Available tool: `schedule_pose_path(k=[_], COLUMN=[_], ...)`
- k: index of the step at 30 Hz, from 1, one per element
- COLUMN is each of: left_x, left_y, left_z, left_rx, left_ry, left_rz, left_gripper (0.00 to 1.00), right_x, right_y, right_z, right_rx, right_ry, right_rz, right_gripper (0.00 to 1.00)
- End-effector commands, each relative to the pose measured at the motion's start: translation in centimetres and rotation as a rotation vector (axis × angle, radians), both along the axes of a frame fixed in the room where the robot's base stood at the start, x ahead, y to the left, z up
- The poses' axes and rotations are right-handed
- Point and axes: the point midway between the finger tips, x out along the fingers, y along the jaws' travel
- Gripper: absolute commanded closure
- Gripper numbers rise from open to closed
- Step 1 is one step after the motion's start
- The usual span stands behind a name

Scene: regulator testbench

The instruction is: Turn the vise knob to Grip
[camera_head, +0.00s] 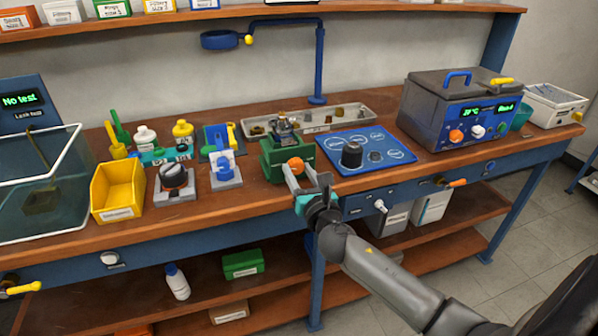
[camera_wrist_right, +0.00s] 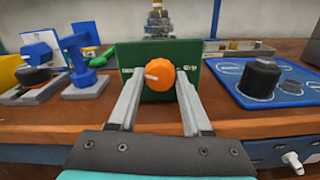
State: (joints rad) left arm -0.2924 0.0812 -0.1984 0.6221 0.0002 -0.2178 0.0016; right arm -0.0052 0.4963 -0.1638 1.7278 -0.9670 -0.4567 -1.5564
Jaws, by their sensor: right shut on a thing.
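The green vise (camera_head: 277,158) stands at the front of the bench, with a metal part on top. Its orange knob (camera_head: 296,165) is on the front plate (camera_wrist_right: 192,82). In the right wrist view the knob (camera_wrist_right: 161,74) has a white pointer that points left, slightly upward, toward a label I cannot read clearly. The word Grip is on the right of the plate. My right gripper (camera_head: 306,180) reaches in from the front and is shut on the knob, one finger at each side. My left gripper is not in view.
A blue mat (camera_head: 342,163) with a dark cylinder lies right of the vise. A blue clamp on a grey base (camera_head: 227,184) and a black-knobbed block (camera_head: 174,197) stand to its left. A grey tray (camera_head: 340,118) lies behind. A blue bath unit (camera_head: 440,130) stands at the right.

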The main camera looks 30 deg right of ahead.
Motion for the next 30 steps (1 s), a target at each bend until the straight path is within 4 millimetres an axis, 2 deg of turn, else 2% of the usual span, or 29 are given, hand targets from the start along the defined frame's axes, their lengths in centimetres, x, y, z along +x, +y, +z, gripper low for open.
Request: schedule_pose_path(k=[30], left_x=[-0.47], left_y=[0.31], left_z=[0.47], left_rx=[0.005], left_ry=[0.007], left_rz=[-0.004], left_gripper=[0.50], right_x=[0.03], right_y=[-0.01], right_z=[0.16], right_rx=[0.945], right_ry=[-0.229], right_rz=[-0.002], right_gripper=[1.00])
